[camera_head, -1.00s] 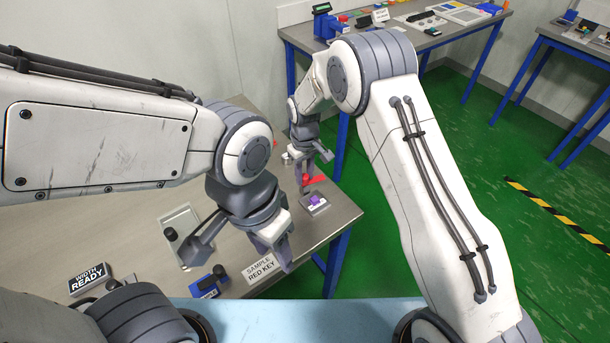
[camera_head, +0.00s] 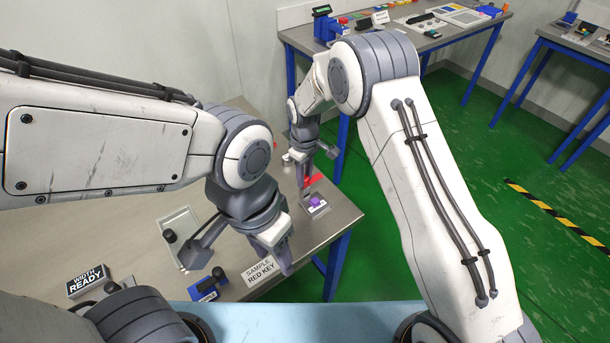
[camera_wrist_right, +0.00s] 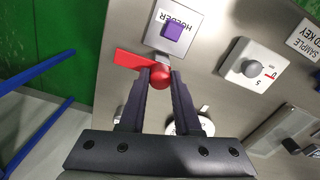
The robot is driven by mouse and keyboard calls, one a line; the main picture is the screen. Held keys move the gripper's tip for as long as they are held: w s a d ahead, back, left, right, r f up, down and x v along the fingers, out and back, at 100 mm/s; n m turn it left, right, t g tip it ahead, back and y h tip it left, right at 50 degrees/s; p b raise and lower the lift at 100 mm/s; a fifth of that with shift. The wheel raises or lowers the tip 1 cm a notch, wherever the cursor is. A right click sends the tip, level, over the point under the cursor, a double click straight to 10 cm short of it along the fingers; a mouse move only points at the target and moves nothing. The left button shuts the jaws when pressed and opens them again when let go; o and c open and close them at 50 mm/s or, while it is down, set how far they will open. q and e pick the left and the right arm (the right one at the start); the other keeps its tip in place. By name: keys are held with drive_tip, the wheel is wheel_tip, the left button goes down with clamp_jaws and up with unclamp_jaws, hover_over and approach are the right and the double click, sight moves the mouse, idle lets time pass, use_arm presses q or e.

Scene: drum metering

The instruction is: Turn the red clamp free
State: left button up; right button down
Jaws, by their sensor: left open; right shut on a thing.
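The red clamp (camera_wrist_right: 133,59) shows in the right wrist view as a flat red bar with a round red knob (camera_wrist_right: 161,76) at one end. The bar points to the upper left and lies beside the holder plate (camera_wrist_right: 154,40), which carries a purple block (camera_wrist_right: 173,31). My right gripper (camera_wrist_right: 161,80) is shut on the red knob, one finger on each side. In the head view the red clamp (camera_head: 314,181) is partly hidden by my right gripper (camera_head: 304,180). The purple block (camera_head: 315,201) sits just in front. My left gripper (camera_head: 279,254) is open and empty near the table's front edge.
A white dial unit (camera_wrist_right: 252,68) stands beside the holder.

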drive_tip(key=c, duration=0.6)
unclamp_jaws()
drive_tip(key=shift+w+r, duration=0.1)
drive_tip(key=shift+w, duration=0.05)
wheel_tip(320, 180, up, 10)
drive_tip(key=shift+r+b, duration=0.2)
drive_tip(key=shift+b, duration=0.8)
